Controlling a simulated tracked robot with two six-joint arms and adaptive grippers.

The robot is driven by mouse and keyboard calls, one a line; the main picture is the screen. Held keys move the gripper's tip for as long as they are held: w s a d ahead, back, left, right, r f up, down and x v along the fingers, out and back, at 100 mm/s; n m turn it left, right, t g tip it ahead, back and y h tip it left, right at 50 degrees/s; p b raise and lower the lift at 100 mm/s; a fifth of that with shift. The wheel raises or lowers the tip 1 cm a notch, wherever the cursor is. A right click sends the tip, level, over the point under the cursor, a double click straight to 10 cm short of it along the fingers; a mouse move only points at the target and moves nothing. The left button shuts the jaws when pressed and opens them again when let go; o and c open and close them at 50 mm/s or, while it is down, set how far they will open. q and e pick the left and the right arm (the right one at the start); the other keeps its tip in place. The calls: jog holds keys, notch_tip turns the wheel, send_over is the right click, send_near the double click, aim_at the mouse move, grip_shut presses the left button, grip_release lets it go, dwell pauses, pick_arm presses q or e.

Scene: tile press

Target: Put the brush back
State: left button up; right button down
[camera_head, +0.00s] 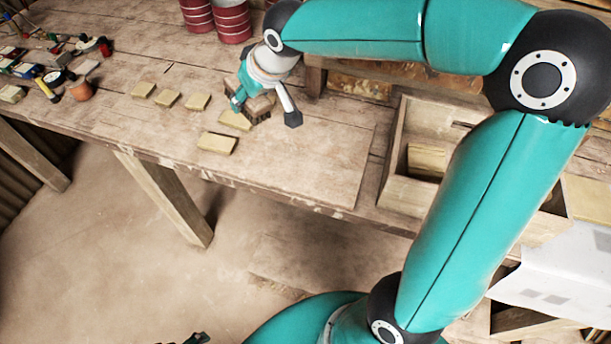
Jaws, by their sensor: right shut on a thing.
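My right gripper (264,108) is over the workbench, its two fingers spread around a dark brown block with a rough underside. I take this block to be the brush (260,107); the gripper is shut on it, and hides part of it from above. The brush is beside a pale yellow tile (235,120), just above or touching the bench top; I cannot tell which. A small dark part at the bottom edge looks like my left gripper (187,340). It is mostly cut off, and its fingers cannot be made out.
More pale tiles (217,143) lie spaced on the workbench (310,160). A wooden box (395,190) with tiles inside stands at the right, partly behind my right arm. Red ribbed drums (232,20) stand at the back. Small tools and a terracotta pot (80,91) crowd the left.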

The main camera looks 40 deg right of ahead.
jog(key=s+d+m+h+b, duration=0.1)
jog(key=s+d+m+b, duration=0.15)
jog(key=d+b, duration=0.35)
jog(key=r+g+b, duration=0.1)
jog(key=g+b, duration=0.1)
jog(key=b, duration=0.5)
send_over(308, 160)
jog(key=s, duration=0.1)
jog(key=shift+h, duration=0.4)
notch_tip(308, 160, down, 19)
jog(key=b, duration=0.4)
jog(key=shift+a+f+b, duration=0.1)
jog(key=shift+a+b, duration=0.05)
jog(key=shift+b, duration=0.25)
pick_arm(q)
notch_tip(308, 160, down, 20)
pick_arm(e)
jog(key=c, duration=0.6)
grip_release()
jog(key=shift+o, duration=0.2)
pick_arm(q)
notch_tip(308, 160, up, 2)
jog(key=shift+r+p, duration=0.2)
jog(key=shift+p, duration=1.05)
pick_arm(e)
jog(key=v, duration=1.2)
